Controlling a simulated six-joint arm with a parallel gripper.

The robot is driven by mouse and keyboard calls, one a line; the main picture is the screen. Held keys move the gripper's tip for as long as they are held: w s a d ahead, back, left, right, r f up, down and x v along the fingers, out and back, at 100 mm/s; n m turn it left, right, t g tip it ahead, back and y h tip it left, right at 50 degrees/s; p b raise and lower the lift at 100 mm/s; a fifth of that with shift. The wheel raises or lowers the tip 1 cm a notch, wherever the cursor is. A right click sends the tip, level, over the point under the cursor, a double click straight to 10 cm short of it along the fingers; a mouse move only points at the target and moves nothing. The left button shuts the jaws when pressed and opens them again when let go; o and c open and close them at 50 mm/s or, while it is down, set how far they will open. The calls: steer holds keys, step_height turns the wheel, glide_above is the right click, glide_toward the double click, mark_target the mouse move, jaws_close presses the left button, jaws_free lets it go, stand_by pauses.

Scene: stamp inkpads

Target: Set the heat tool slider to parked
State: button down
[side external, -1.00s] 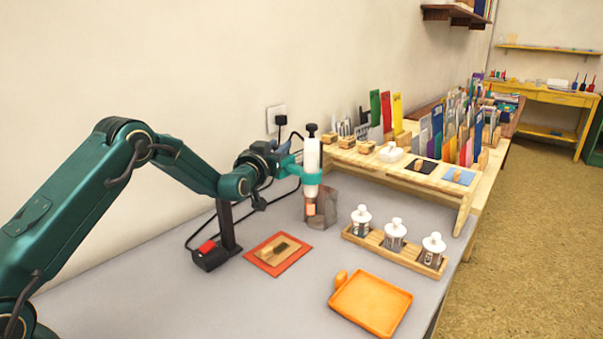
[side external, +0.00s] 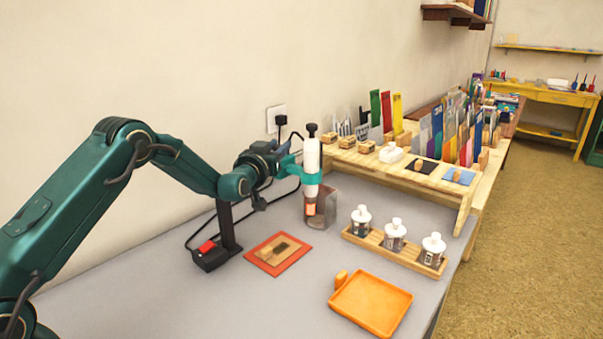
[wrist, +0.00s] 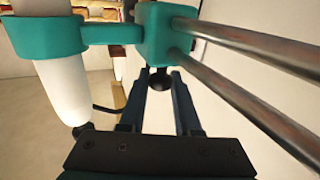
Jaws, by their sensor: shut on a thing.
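In the wrist view the tool (wrist: 66,92) hangs at the left in the ring of the teal bracket (wrist: 167,32). My gripper (wrist: 160,88) is shut on a small dark round knob (wrist: 160,79) below the bracket's block. Two metal rods (wrist: 258,52) run from the block to the right. In the side view my gripper (side external: 276,163) is at the bracket, and its fingertips are hard to make out.
A see-through grey container (side external: 329,207) is at the nozzle. A black post (side external: 229,226) rises by a base with a red switch (side external: 206,247). An orange-red mat (side external: 279,262), an orange tray (side external: 372,308) and a wooden bottle rack (side external: 376,249) stand in front. A stamp shelf is behind.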

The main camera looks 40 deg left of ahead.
steer(key=shift+w, duration=0.1)
steer(key=shift+w, duration=1.85)
steer(key=c, duration=0.6)
jaws_free()
steer(key=shift+v, duration=2.55)
